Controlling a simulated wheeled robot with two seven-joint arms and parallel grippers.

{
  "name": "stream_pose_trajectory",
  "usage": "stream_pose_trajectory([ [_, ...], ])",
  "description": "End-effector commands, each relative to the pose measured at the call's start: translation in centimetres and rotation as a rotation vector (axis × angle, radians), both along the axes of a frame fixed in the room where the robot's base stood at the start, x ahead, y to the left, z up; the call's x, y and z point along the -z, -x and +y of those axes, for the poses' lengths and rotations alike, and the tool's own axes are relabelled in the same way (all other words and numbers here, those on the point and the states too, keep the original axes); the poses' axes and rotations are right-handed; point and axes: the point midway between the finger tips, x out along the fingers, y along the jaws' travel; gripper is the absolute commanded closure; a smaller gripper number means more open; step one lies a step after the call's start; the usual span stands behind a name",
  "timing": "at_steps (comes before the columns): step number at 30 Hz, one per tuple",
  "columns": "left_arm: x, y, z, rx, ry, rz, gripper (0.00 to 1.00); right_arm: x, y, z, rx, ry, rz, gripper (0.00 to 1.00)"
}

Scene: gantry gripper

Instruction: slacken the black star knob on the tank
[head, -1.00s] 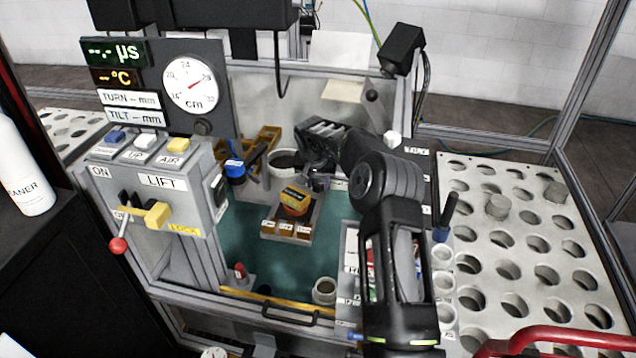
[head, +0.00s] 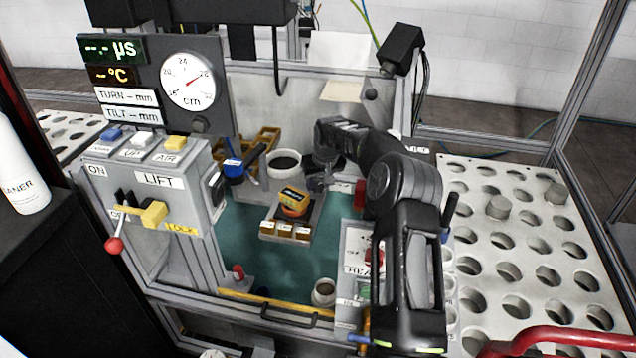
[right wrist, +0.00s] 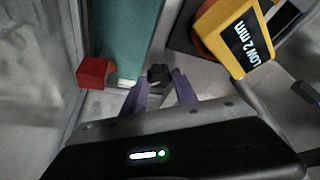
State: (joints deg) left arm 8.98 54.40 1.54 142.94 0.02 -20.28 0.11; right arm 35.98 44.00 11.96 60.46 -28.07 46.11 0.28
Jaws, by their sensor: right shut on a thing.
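The tank (head: 255,245) shows as a grey-walled basin with a teal inside in the head view. My right gripper (head: 318,183) is low at its back, beside a grey round pot (head: 285,163). In the right wrist view a small black knob (right wrist: 158,73) sits between the purple fingertips of my right gripper (right wrist: 158,90), which is shut on it. Its star shape is too small to make out. In the head view the knob is hidden behind the gripper. My left gripper is not in view.
A yellow block (head: 293,203) stands in front of the gripper; its "LOW 2 mm" label shows in the right wrist view (right wrist: 235,35). A red block (right wrist: 95,73) is close on the other side. The lift panel (head: 160,182) stands left, a perforated plate (head: 540,225) right.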

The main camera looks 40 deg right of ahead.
Motion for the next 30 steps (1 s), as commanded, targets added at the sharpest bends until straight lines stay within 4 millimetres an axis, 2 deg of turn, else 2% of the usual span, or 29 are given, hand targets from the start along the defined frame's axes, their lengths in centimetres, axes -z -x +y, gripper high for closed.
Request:
stream_pose_trajectory([
  [9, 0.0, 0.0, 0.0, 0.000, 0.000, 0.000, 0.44, -0.1, -0.1, 0.0, 0.000, 0.000, -0.002, 1.00],
  [10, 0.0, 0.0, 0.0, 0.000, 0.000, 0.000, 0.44, -0.1, -0.1, 0.0, 0.000, 0.000, -0.002, 0.63],
  [17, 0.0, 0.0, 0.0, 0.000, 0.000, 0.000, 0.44, -0.1, 0.0, 0.0, 0.000, 0.000, -0.001, 0.44],
  [26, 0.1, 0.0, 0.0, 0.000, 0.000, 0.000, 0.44, -0.2, 0.0, 0.0, 0.000, 0.000, -0.001, 0.44],
  [30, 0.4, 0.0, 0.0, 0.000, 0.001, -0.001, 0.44, -1.2, 0.4, 0.1, -0.001, 0.002, -0.002, 0.44],
])
